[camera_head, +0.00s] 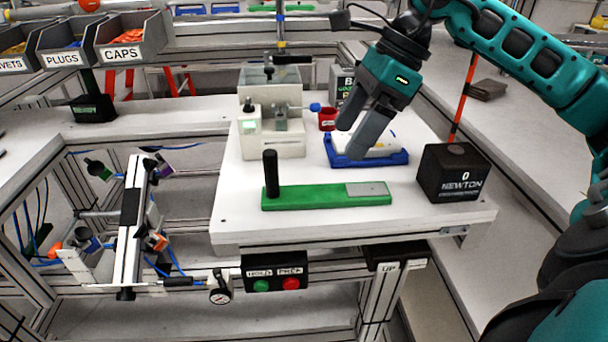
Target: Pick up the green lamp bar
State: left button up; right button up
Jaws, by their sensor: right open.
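The green lamp bar (318,196) lies flat on the white work plate, long side running left to right. A black upright handle (270,174) stands at its left end and a grey metal plate (367,189) lies on its right end. My right gripper (352,143) comes in from the upper right, above and behind the bar's right end, apart from it. Its fingers point down and left, in front of the blue tray. It holds nothing that I can see. My left gripper is not in view.
A blue tray (395,158) with a white cylinder, a red cup (327,118) and a grey-white machine (283,115) stand behind the bar. A black Newton block (454,172) is to the right. The white plate (240,220) is bare along its front edge.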

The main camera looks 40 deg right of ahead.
jog(key=d+h, duration=0.1)
jog(key=d, duration=0.1)
send_near(321, 192)
jog(key=shift+b+x, duration=0.4)
jog(key=shift+x, duration=0.65)
jog(key=shift+w+a+f, duration=0.1)
jog(key=shift+a+f, duration=0.05)
jog(key=shift+f, duration=0.35)
jog(key=x, duration=0.5)
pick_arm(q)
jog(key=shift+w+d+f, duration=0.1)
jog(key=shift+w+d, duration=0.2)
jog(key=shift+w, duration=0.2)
pick_arm(e)
jog(key=shift+c, duration=0.4)
jog(key=shift+r, duration=0.1)
jog(key=c, duration=1.2)
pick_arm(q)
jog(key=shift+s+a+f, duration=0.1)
pick_arm(e)
jog(key=shift+o, duration=0.2)
